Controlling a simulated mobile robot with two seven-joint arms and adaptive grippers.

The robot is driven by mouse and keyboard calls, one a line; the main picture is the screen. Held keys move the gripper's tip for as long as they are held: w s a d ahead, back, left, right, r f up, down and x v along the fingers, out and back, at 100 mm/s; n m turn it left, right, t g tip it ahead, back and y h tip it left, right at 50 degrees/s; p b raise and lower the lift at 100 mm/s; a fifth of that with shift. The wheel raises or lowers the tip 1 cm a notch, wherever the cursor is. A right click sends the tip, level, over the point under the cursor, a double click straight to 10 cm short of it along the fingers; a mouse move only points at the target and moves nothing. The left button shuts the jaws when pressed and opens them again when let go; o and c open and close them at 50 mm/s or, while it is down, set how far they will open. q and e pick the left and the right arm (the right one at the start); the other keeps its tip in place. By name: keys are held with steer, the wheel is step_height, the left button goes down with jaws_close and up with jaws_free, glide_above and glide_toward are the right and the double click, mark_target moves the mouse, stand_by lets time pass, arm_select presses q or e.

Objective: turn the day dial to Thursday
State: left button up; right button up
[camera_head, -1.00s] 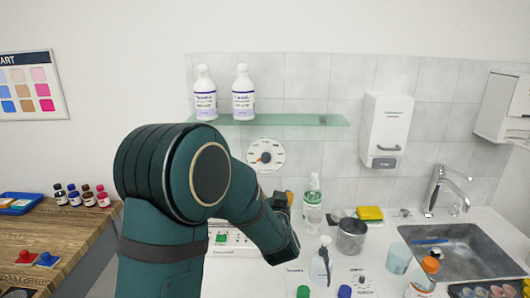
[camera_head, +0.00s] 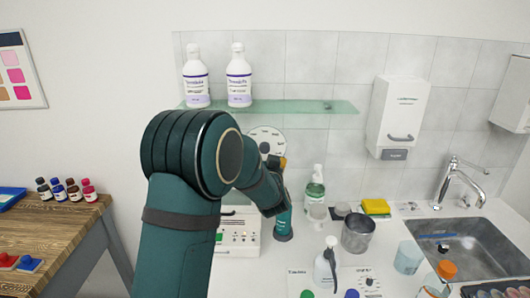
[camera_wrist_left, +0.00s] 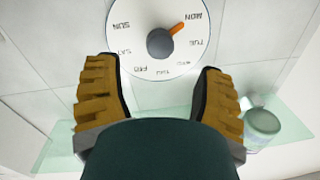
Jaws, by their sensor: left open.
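The day dial (camera_head: 266,141) is a white disc on the tiled wall below the glass shelf, partly hidden by my left arm in the head view. In the left wrist view the dial (camera_wrist_left: 140,62) has a grey knob (camera_wrist_left: 160,43) with an orange pointer (camera_wrist_left: 176,29) towards MON. My left gripper (camera_wrist_left: 160,92) has its two yellow-brown ribbed fingers wide apart, with nothing between them at the tips. The knob shows beyond the fingertips, apart from them. In the head view only a bit of yellow finger (camera_head: 283,162) shows beside the dial. My right gripper is not in view.
The glass shelf (camera_head: 310,106) holds two white bottles above the dial. A white dispenser (camera_head: 398,115) hangs at right. A pump bottle (camera_head: 315,187), yellow sponge (camera_head: 376,206), metal cup (camera_head: 357,234) and sink (camera_head: 470,250) are on the counter. A white device (camera_head: 236,240) stands below the dial.

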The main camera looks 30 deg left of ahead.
mark_target(265, 150)
arm_select(q)
steer(key=x, duration=0.6)
steer(key=shift+w+a, duration=0.15)
steer(key=shift+a, duration=0.05)
jaws_close()
